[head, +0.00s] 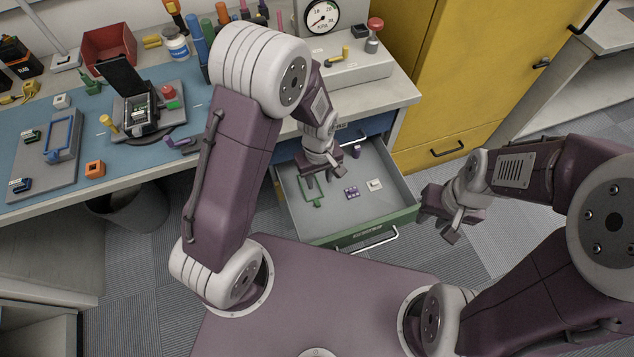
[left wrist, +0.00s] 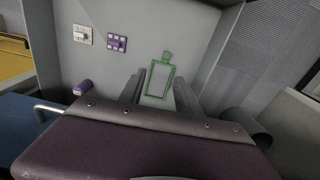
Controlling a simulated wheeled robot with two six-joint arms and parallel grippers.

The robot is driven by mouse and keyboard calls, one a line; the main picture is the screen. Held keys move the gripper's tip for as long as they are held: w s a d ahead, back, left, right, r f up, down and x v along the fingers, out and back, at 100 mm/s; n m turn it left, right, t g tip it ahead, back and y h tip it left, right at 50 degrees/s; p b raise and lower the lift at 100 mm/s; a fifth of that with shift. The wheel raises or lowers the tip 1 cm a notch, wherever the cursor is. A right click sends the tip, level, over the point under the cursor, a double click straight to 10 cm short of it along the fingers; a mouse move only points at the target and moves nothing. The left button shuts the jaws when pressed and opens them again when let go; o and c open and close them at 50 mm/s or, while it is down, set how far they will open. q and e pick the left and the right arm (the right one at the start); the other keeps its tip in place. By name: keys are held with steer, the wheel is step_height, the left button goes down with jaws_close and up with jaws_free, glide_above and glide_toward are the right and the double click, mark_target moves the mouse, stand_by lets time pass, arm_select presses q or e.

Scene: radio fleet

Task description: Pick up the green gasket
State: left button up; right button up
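The green gasket (head: 303,194), a thin rectangular outline with a tab, lies flat in the open drawer (head: 283,181). In the left wrist view the gasket's tab (left wrist: 166,57) is at its far end. My left gripper (head: 321,178) hangs over the drawer, pointing down above the gasket. In the left wrist view its two fingers (left wrist: 160,92) are apart, one on either side of the gasket's near part, with nothing between them held. My right gripper (head: 446,227) is outside the drawer, to its right, open and empty.
A purple block (head: 352,193), a pale block (head: 374,185) and a purple cylinder (head: 356,151) are also in the drawer. The drawer's green front (head: 380,229) and side walls surround them. The workbench (head: 70,180) stands behind, with a yellow cabinet (head: 455,80) to the right.

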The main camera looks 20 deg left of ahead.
arm_select(q)
step_height(320, 180, down, 3)
steer(key=s+b, duration=0.1)
steer(key=s, duration=0.1)
steer(key=b, duration=0.2)
glide_above(319, 205)
step_height(319, 205, down, 4)
steer(key=shift+w, duration=0.1)
step_height(319, 205, down, 5)
steer(key=shift+a+b, duration=0.1)
steer(key=shift+b, duration=0.9)
arm_select(e)
steer(key=f, duration=0.3)
steer(key=s+f, duration=0.1)
steer(key=f, duration=0.1)
steer(key=shift+a+f, duration=0.1)
steer(key=shift+f, duration=0.1)
arm_select(q)
steer(key=shift+r, duration=0.1)
jaws_close()
